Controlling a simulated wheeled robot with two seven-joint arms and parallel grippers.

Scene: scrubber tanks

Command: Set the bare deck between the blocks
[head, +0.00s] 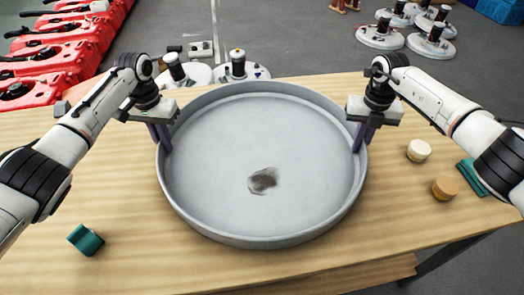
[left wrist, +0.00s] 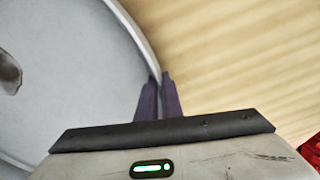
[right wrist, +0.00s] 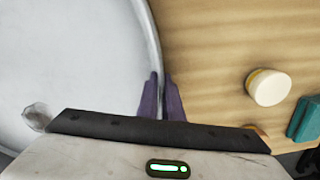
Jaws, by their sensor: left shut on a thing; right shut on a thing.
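The bare deck (head: 300,135) is a large round grey pan with a low raised rim and a dark stain on its floor. It is over the middle of the table. My left gripper (head: 164,142) is shut on its left rim, and my right gripper (head: 360,140) is shut on its right rim. The left wrist view shows the rim between purple fingers (left wrist: 159,96); the right wrist view shows the same with its fingers (right wrist: 161,95). I cannot tell whether the deck touches the table. A teal block (head: 86,240) lies left of it, and another teal piece (head: 474,177) is at the right.
The wooden table (head: 130,262) is clear in front of the deck. A cream round piece (head: 419,151) and a tan one (head: 445,188) stand to its right. Behind the table are round white units (head: 238,68) on the floor and red tanks (head: 58,60) at the left.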

